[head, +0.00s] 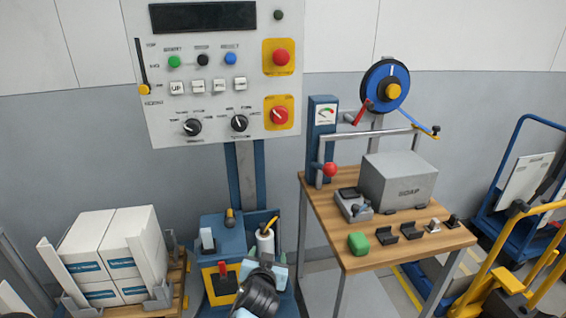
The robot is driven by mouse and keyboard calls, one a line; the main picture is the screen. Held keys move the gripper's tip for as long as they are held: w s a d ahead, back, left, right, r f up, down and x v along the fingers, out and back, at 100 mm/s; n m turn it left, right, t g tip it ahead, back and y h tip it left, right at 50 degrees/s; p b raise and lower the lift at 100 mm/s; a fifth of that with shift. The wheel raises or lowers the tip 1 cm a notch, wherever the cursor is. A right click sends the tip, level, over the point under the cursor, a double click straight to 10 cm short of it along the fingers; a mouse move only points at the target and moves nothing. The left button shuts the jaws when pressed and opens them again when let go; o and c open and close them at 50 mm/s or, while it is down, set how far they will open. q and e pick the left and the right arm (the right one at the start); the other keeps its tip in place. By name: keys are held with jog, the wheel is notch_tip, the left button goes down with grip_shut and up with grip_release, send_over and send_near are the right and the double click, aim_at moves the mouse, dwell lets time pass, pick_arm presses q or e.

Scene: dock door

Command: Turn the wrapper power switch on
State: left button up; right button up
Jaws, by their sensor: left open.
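The wrapper's control panel (215,100) stands upright on a blue column at the upper left. At its lower right, a red rotary switch (280,115) sits on a yellow plate, and it looks like the power switch. Its pointer is slanted, and I cannot read its marks. Above it is a red mushroom button (281,58) on another yellow plate. My left gripper (260,289) is low at the bottom centre, well below the panel and apart from the switch. My right gripper is not in view.
The panel also carries two black knobs (192,127), coloured buttons and a side lever (143,70). A blue machine base (222,240) stands below. Stacked white boxes (112,245) are left; a wooden bench (400,245) and a yellow truck (500,280) are right. Space before the panel is clear.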

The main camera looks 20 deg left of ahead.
pick_arm(q)
jog(key=w+r+n+y, duration=0.1)
jog(key=w+r, duration=0.3)
jog(key=r, duration=0.6)
jog(key=w+r+n+t+y, duration=0.1)
jog(key=w+r, duration=0.4)
jog(key=r, duration=0.5)
jog(key=w+r+n+y+b, duration=0.1)
jog(key=w+r+n+y, duration=0.2)
jog(key=r, duration=0.8)
jog(key=shift+w+d+t+y, duration=0.2)
jog(key=shift+w+t+y, duration=0.2)
jog(key=shift+w, duration=0.65)
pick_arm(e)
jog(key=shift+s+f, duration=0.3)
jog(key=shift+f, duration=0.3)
pick_arm(q)
jog(key=shift+w, duration=0.1)
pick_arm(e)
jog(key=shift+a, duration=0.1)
